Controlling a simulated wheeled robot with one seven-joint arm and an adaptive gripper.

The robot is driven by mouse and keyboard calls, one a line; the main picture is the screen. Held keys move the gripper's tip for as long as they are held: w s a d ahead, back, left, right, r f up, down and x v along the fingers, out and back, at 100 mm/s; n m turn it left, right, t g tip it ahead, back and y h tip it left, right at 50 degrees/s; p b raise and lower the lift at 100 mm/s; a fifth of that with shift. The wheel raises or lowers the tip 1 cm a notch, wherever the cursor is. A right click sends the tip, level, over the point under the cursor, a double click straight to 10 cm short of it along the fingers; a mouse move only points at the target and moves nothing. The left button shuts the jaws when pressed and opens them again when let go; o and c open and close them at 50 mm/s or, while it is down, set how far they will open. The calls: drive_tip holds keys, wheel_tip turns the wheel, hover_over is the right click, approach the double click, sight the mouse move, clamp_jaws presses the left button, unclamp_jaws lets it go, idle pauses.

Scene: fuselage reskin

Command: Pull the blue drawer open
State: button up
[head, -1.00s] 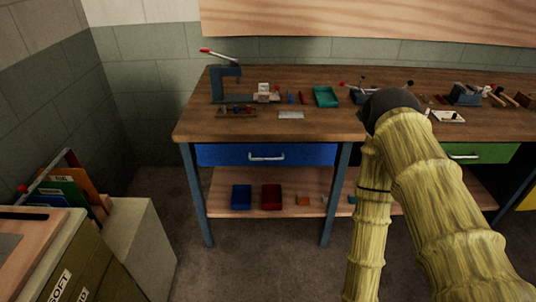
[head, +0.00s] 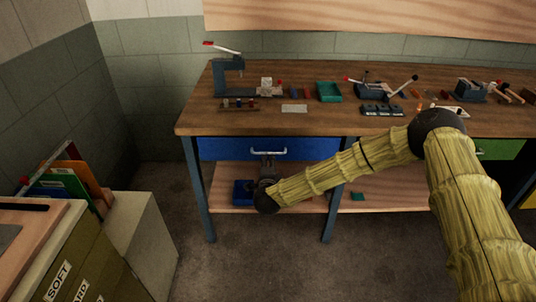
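The blue drawer (head: 220,149) sits under the left part of the wooden workbench top, its front level with the bench frame, so it looks closed. Its silver bar handle (head: 281,152) runs across the middle of the front. My gripper (head: 267,158) is just below and in front of the handle, pointing up toward it and overlapping its left part in the head view. It is small and dark here. I cannot tell whether its fingers are open or shut, or whether they touch the handle.
The workbench (head: 300,120) carries an arbor press (head: 229,75), a green tray (head: 329,92) and several small tools. A blue bin (head: 241,192) stands on the lower shelf (head: 385,193). A green drawer (head: 497,149) is at right. Grey cabinets (head: 135,235) stand at left; the floor between is free.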

sight(268, 153)
drive_tip(key=p+x, duration=0.1)
drive_tip(key=x, duration=0.9)
clamp_jaws()
